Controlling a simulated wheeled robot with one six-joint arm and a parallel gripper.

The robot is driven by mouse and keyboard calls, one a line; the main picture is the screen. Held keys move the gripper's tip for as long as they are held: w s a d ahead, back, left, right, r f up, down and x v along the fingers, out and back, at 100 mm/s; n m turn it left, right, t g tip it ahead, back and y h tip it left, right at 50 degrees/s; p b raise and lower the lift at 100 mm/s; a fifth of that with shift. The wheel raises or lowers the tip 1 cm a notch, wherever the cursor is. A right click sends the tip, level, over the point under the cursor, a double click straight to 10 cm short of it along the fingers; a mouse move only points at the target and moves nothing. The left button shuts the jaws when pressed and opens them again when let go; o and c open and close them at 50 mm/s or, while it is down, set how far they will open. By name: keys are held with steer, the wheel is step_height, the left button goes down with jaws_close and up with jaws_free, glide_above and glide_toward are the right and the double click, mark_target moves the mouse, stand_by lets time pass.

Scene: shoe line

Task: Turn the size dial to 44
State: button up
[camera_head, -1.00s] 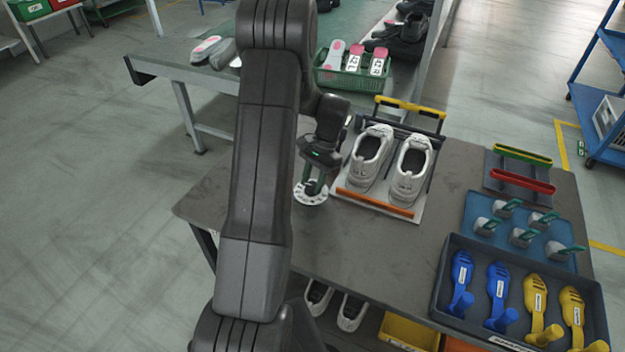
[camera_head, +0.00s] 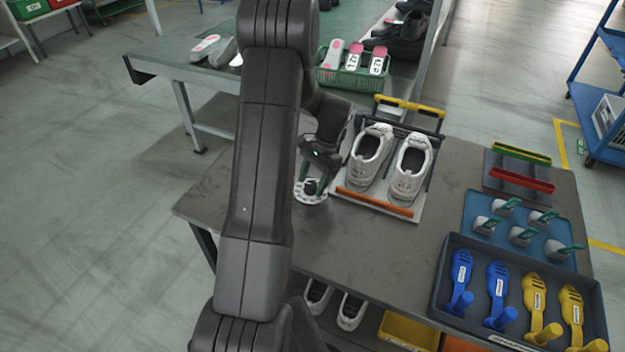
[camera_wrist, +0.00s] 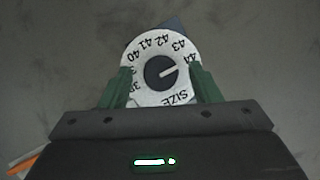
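The size dial (camera_wrist: 131,93) is a white ring with printed sizes and a dark round knob (camera_wrist: 161,71) in the middle. In the wrist view the knob's white pointer line points right and slightly up, toward the 44. The dial also shows in the head view (camera_head: 300,197), on the table left of the shoes, with its dark knob visible. My gripper (camera_wrist: 163,80) is open. Its green fingers stand either side of the knob, with a gap between each finger and the knob. The fingers cover parts of the ring's left and right edges.
A pair of white shoes (camera_head: 408,170) stands on a board with an orange bar (camera_head: 375,203) just right of the dial. Trays with blue and yellow shoe trees (camera_head: 497,290) lie at the right. The tabletop (camera_head: 345,240) in front of the dial is clear.

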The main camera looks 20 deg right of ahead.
steer(key=shift+r, duration=0.1)
steer(key=v, duration=1.3)
steer(key=shift+r, duration=0.3)
steer(key=shift+d, duration=0.1)
steer(key=x, duration=1.3)
steer(key=shift+f, duration=0.35)
steer(key=shift+r, duration=0.1)
